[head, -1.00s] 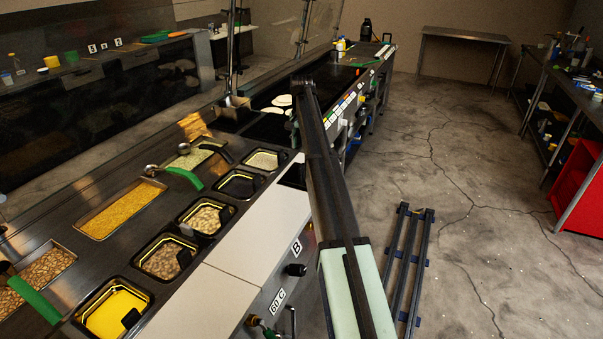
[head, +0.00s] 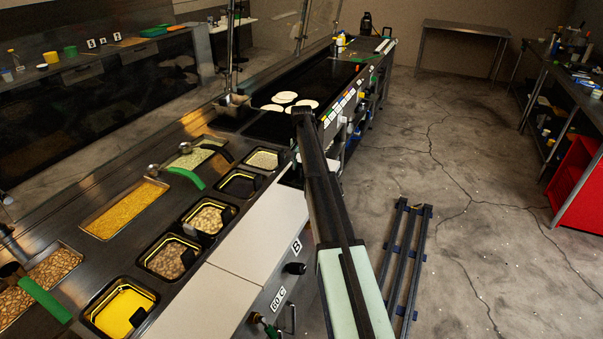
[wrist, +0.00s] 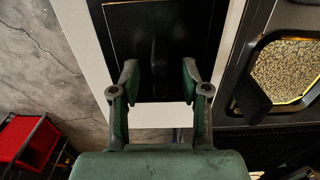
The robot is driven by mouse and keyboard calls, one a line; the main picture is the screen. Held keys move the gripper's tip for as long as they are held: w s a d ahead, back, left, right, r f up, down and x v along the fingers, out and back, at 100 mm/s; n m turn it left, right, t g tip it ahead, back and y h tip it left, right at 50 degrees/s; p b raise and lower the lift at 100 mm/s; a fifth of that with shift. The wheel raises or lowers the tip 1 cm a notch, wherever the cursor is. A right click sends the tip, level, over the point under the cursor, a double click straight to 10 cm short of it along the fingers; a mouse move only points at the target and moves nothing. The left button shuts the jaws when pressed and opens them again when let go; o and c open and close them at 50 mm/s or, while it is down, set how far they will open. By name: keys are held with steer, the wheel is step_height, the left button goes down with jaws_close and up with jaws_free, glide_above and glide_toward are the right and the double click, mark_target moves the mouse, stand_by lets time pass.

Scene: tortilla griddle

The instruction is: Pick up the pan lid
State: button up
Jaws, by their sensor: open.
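The pan lid (wrist: 125,40) is a flat black square with a raised dark handle (wrist: 158,60), lying on the pale counter strip in the wrist view. My gripper (wrist: 160,76) is open above it, with one green-padded finger on each side of the handle. I see no contact, and the height gap is hard to judge. In the head view, a dark part of the lid (head: 288,177) shows beside my arm, which hides the rest of it and my gripper.
Food pans sit left of the lid, one with pale contents (head: 263,160) and a black-lined one (head: 240,184). A green-handled ladle (head: 186,177) lies across the pans. Several tortillas (head: 284,97) lie on the griddle behind. The floor at right is open around a low blue rack (head: 399,255).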

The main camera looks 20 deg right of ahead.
jaws_close()
steer(key=shift+r, duration=0.15)
